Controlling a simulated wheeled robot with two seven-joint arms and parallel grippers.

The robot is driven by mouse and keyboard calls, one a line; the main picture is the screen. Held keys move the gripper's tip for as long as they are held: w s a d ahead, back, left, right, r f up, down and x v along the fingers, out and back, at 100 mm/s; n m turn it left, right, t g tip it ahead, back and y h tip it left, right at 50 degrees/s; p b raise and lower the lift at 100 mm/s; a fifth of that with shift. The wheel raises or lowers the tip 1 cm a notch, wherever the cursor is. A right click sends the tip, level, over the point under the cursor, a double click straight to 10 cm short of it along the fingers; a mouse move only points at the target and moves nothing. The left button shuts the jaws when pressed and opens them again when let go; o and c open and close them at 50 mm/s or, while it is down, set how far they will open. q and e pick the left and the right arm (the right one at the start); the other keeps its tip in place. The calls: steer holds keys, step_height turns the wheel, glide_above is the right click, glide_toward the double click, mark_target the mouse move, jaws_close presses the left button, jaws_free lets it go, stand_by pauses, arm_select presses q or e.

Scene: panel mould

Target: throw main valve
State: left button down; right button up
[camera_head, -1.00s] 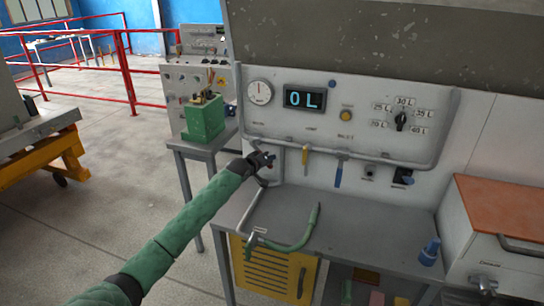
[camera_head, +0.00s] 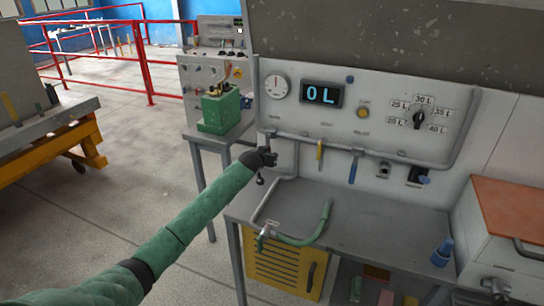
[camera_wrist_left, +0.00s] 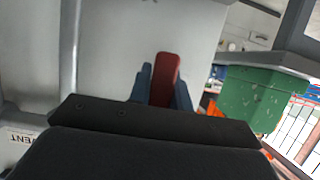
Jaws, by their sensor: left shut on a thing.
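A red lever handle (camera_wrist_left: 165,75) stands between the two fingers of my left gripper (camera_wrist_left: 163,90) in the left wrist view, and the fingers are shut on it. In the head view my left gripper (camera_head: 264,157) is at the left end of the panel's lower pipe, and it hides the red handle there. A yellow handle (camera_head: 319,150) and a blue handle (camera_head: 353,168) hang from the pipe to the right. The display (camera_head: 322,94) reads 0 L. My right gripper is not in view.
A dial gauge (camera_head: 276,87) and a selector knob (camera_head: 418,118) are on the panel. A green hose (camera_head: 318,232) lies on the grey bench below, with a blue bottle (camera_head: 442,253) at its right. A green box (camera_head: 220,110) stands on a small table at left.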

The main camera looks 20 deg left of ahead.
arm_select(q)
steer(key=shift+a+f, duration=0.1)
steer(key=shift+f, duration=0.1)
stand_by(0.3)
steer(key=c, duration=1.3)
jaws_free()
steer(key=shift+r, duration=0.1)
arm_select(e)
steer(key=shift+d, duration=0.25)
arm_select(q)
steer(key=shift+s+r, duration=0.1)
steer(key=shift+s, duration=0.4)
steer(key=shift+b+v, duration=1.3)
steer(key=shift+v, duration=2.15)
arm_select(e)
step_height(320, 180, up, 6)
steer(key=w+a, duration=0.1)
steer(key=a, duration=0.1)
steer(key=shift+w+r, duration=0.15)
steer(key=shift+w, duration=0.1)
